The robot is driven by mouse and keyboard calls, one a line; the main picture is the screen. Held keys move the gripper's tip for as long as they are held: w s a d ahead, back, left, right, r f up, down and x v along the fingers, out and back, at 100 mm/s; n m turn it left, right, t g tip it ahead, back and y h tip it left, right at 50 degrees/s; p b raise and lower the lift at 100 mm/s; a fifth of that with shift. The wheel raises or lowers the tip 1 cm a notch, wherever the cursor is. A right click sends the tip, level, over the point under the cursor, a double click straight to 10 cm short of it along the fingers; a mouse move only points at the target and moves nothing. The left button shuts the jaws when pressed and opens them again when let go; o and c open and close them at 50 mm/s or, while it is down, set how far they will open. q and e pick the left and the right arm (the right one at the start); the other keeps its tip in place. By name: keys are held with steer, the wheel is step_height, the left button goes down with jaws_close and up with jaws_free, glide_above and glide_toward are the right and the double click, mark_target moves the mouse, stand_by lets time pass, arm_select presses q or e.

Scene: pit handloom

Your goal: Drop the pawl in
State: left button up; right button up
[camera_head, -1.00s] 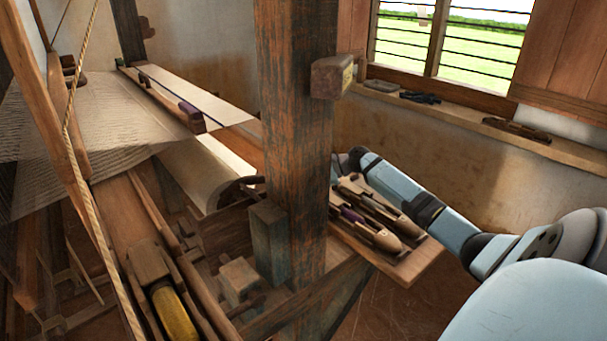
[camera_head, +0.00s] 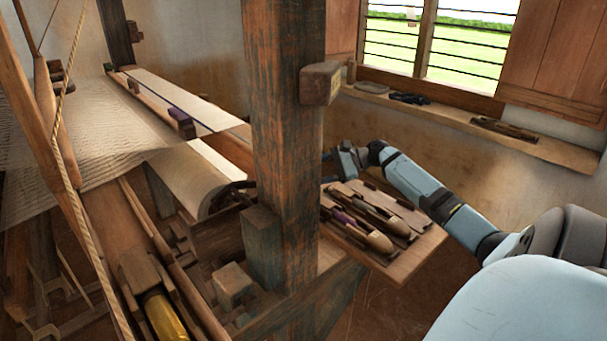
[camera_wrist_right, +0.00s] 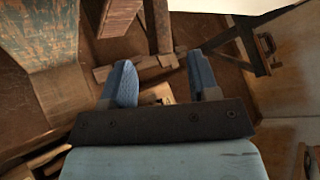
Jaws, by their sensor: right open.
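The cloth roller (camera_head: 190,180) carries wound pale cloth, left of the big post. At its near end, beside the post, is a dark curved part (camera_head: 228,192), likely the ratchet wheel; I cannot pick out the pawl there for certain. My right gripper (camera_head: 330,160) is just right of the post, beyond the shuttle board, apart from the roller end. In the right wrist view my right gripper (camera_wrist_right: 160,78) is open, with nothing held between its blue fingers. Wooden loom parts lie below and beyond the fingers. My left gripper is not in view.
The thick worn post (camera_head: 283,130) stands between the roller and my right arm, with a wooden block (camera_head: 320,84) jutting from it. A board (camera_head: 408,262) with shuttles (camera_head: 372,236) lies beneath my right arm. A window sill (camera_head: 460,115) holds small tools.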

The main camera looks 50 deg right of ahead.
steer(key=v, duration=0.5)
steer(key=shift+s+d+r, duration=0.2)
steer(key=shift+d, duration=0.05)
